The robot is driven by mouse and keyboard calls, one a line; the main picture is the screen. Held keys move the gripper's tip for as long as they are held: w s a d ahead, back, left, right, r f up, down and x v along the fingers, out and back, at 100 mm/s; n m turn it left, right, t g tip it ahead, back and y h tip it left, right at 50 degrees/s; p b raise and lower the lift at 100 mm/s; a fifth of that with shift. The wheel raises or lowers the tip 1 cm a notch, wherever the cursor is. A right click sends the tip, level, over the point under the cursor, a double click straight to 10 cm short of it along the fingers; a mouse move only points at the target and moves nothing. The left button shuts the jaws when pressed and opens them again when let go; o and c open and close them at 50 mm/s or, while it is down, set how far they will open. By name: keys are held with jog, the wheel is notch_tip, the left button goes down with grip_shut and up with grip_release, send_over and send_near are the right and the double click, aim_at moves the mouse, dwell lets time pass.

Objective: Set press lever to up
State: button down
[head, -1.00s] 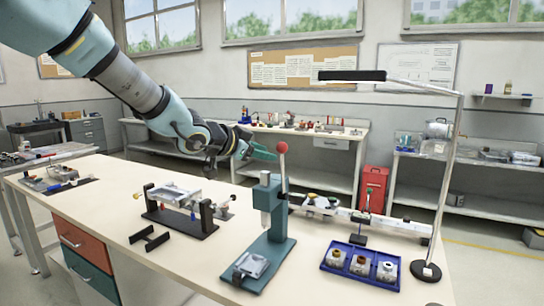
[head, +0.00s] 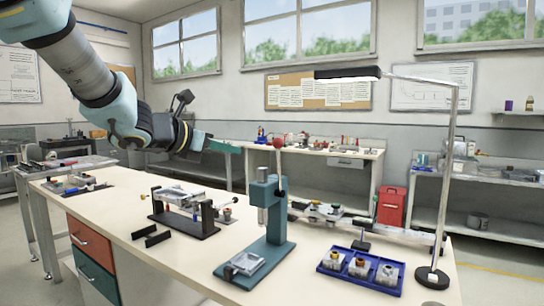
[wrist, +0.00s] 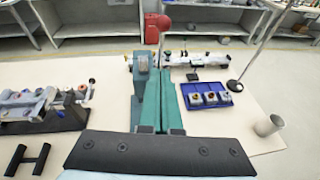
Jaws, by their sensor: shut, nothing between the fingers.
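The teal press (head: 267,215) stands upright on the bench in the head view. Its lever (head: 280,165) points up, nearly vertical, with a red ball knob (head: 277,143) at the top. The press (wrist: 139,85) also shows in the wrist view, partly hidden behind my fingers, with the knob (wrist: 163,22) beyond the fingertips. My gripper (head: 238,148) is shut and empty, to the left of the knob at about its height in the head view, with a visible gap. Its long teal fingers (wrist: 168,72) lie together in the wrist view.
A blue tray (head: 335,268) with several small parts sits right of the press. A lamp (head: 432,274) stands at the right edge. A black-based fixture (head: 190,226) is to the left, beside a black H-shaped piece (head: 150,236). The bench front between is bare.

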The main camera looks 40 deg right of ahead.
jog(key=w+d+p, duration=0.1)
jog(key=d+p, duration=0.4)
jog(key=d, duration=0.7)
jog(key=shift+d+f+m, duration=0.3)
jog(key=shift+d+f, duration=0.1)
jog(key=shift+w, duration=0.1)
